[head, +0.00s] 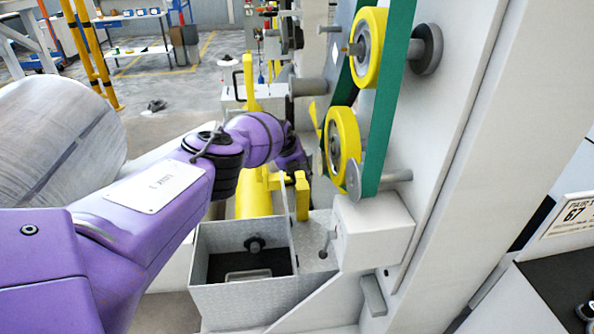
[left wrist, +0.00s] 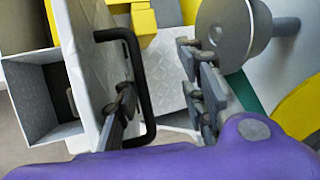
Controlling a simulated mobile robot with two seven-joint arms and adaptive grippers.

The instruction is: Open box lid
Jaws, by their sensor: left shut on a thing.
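The metal box (head: 225,300) stands low at the middle of the head view, with its dark inside showing. It also shows at the left of the left wrist view (left wrist: 40,105). The diamond-plate lid (left wrist: 88,65) stands steeply raised beside the opening in the wrist view. The black lid handle (left wrist: 130,50) sticks out from the lid's outer face. My left gripper (left wrist: 163,100) is at this handle and is shut on it, with one finger on the lid side; the exact contact is hard to see. In the head view my purple left arm mostly hides the gripper. My right gripper is not in view.
A grey machine panel (head: 450,120) rises close on the right, with yellow wheels (head: 342,143) and a green belt (head: 388,100). A grey disc (left wrist: 228,30) is near the fingers. A yellow part (head: 301,195) stands behind the box. A large roll (head: 55,140) is at left.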

